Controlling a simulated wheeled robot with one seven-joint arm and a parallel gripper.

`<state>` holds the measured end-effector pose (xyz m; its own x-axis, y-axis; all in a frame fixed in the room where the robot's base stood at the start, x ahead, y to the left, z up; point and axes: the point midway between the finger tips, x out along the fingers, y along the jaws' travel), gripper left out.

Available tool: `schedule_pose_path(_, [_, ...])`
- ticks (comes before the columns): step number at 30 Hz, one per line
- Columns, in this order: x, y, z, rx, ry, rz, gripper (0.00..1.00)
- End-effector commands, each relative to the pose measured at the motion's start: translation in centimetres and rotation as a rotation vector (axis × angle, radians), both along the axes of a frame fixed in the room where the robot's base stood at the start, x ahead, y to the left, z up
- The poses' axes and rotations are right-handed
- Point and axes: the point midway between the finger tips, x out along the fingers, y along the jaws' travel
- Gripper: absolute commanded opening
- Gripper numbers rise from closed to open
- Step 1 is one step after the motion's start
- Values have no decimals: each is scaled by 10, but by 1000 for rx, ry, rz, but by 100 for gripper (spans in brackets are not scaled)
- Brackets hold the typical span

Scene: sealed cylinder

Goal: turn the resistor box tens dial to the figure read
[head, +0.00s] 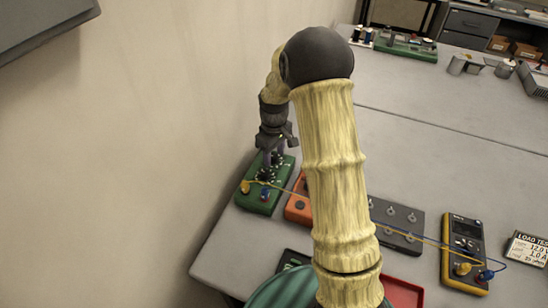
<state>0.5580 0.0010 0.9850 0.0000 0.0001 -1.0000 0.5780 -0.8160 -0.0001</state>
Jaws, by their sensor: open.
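The green resistor box (258,201) sits near the left edge of the grey table. Dark dials (266,174) show on its top; their figures are too small to read, and I cannot tell which is the tens dial. My gripper (273,158) points down over the far part of the box. It is open, and I cannot tell whether its fingers touch a dial. A yellow multimeter (462,248) lies to the right, with its display too small to read. My arm hides part of the table between them.
An orange device (298,204) lies just right of the box, and a dark board with several posts (397,217) lies beyond my arm. Yellow and blue leads cross the table. A load test card (527,249) lies at far right. The wall is close on the left.

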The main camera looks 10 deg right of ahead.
Motion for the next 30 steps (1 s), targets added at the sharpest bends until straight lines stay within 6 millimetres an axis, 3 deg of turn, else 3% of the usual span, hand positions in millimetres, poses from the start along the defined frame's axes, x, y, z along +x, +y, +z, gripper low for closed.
schedule_pose_path(8, [0,0,-1,0,0,-1,47])
schedule_pose_path(15, [0,0,-1,0,0,-1,2])
schedule_pose_path(30, [0,-1,0,-1,1,-89,2])
